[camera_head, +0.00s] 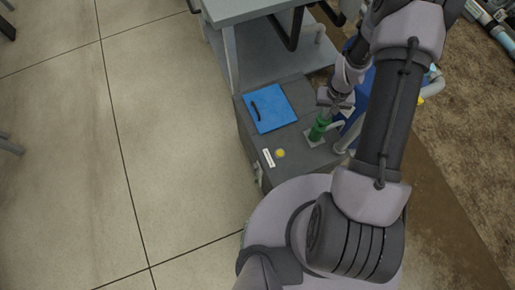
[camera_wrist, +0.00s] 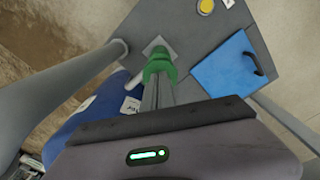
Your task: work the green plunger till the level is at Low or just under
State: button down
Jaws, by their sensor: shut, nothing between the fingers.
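The green plunger (camera_head: 318,130) stands on the top of a dark grey box (camera_head: 243,133), close to its right side. In the wrist view the plunger (camera_wrist: 158,57) shows just past my fingertips, on a light square plate. My gripper (camera_head: 327,112) is shut and empty, its fingers right by the plunger's green top. In the wrist view the shut fingers (camera_wrist: 158,84) point at the plunger and cover part of it. I cannot tell whether they touch it. No level or Low mark can be made out in either view.
The box top also carries a blue lid (camera_head: 270,112) with a black handle, a yellow round button (camera_head: 280,153) and a small white label (camera_head: 268,157). A grey pipe (camera_wrist: 62,92) runs close beside the plunger. A blue container (camera_wrist: 90,115) stands beyond. Open floor (camera_head: 170,130) lies left.

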jog(key=shift+f+b, duration=0.8)
jog(key=shift+f, duration=0.8)
notch_tip(320, 180, up, 8)
jog(key=p, duration=0.5)
jog(key=shift+f, duration=0.35)
